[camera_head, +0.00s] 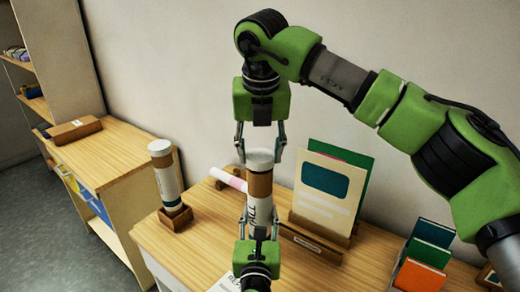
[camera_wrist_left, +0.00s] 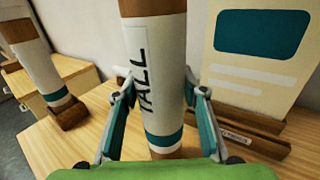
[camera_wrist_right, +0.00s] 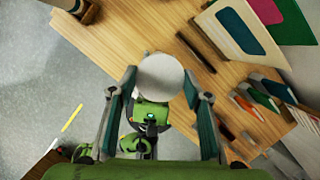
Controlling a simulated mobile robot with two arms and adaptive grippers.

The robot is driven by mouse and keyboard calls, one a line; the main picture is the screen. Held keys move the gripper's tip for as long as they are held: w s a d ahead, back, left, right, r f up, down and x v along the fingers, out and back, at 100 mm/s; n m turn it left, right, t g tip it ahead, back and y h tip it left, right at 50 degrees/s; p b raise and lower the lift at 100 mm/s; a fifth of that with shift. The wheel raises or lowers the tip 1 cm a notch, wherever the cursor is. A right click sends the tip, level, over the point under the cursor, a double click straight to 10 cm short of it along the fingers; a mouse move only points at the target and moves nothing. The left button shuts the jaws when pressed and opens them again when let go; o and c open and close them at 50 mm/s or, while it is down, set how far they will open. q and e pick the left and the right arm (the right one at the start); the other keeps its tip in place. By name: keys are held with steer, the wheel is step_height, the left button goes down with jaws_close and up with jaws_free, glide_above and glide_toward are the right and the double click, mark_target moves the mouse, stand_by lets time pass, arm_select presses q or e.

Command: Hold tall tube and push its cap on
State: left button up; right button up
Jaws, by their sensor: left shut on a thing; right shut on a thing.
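The tall tube (camera_head: 260,207), white and brown with a "TALL" label, stands upright in the middle of the head view. It fills the middle of the left wrist view (camera_wrist_left: 158,70). My left gripper (camera_head: 260,222) is shut around its lower part from the front. A white cap (camera_head: 260,157) sits at the tube's top, in line with it; I cannot tell how far on it is. My right gripper (camera_head: 260,150) points down from above and is shut on the cap. In the right wrist view the round cap (camera_wrist_right: 161,76) lies between the fingers and hides the tube.
Another capped tube (camera_head: 165,178) leans in a wooden holder (camera_head: 175,219) at left. A pink-and-white roll (camera_head: 229,180) lies behind the tall tube. A card stand (camera_head: 316,235) and colored booklets (camera_head: 425,258) are at right. A side table (camera_head: 110,152) stands at far left.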

stand_by(0.4)
steer(key=shift+f, duration=0.85)
steer(key=shift+f, duration=0.6)
steer(key=o, duration=0.9)
steer(key=shift+c, duration=0.2)
steer(key=v, duration=1.2)
